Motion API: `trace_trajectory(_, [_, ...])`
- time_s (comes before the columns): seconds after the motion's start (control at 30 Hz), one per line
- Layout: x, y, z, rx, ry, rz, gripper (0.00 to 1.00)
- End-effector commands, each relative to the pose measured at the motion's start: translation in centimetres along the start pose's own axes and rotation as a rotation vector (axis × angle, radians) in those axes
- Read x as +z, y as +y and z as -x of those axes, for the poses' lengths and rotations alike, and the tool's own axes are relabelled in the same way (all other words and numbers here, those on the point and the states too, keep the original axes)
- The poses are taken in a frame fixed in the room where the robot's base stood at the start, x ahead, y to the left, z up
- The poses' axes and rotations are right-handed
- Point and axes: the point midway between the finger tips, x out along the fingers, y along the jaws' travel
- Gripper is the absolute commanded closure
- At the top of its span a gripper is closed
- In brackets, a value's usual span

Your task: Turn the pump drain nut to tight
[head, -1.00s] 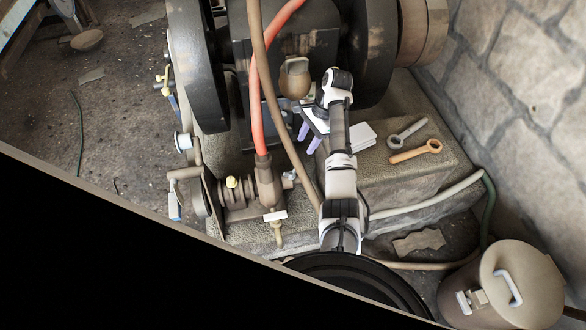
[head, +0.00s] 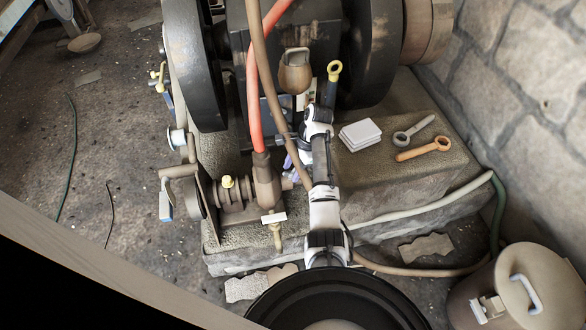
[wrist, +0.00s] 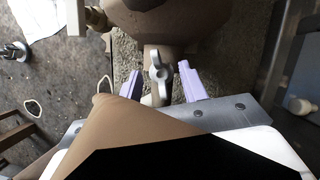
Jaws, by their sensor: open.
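The drain nut (wrist: 159,75) is a grey wing nut under the rounded brown pump body (wrist: 152,20) in the wrist view. My gripper (wrist: 159,69) is open, its two lilac fingers on either side of the nut, with a visible gap on each side. I cannot tell their exact depth relative to it. In the head view my gripper (head: 289,162) is just right of the brown pump (head: 265,185), partly hidden by the brown hose and my arm. The nut is not clear in that view.
A brown hose (head: 268,75) and a red hose (head: 251,95) run close to my gripper; a brown form crosses the lower wrist view. A white stack (head: 360,135), a grey spanner (head: 414,130) and an orange-brown spanner (head: 424,150) lie on the stone step to the right.

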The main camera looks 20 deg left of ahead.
Motion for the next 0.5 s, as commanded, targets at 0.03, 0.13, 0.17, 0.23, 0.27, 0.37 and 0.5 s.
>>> trace_trajectory(0.03, [0.01,0.0,-0.02,0.0,0.0,0.0,0.57])
trace_trajectory(0.13, [0.01,-0.01,0.0,0.0,0.0,0.0,0.57])
trace_trajectory(0.17, [0.01,0.0,0.0,0.0,0.0,0.0,0.57])
trace_trajectory(0.23, [0.01,-0.01,0.01,0.0,0.0,0.0,0.65])
trace_trajectory(0.27, [0.01,-0.01,0.01,0.0,0.0,0.0,0.69])
trace_trajectory(0.37, [0.0,-0.01,0.03,0.0,0.0,0.0,0.82])
trace_trajectory(0.5, [0.0,0.0,0.03,0.0,0.0,0.0,1.0])
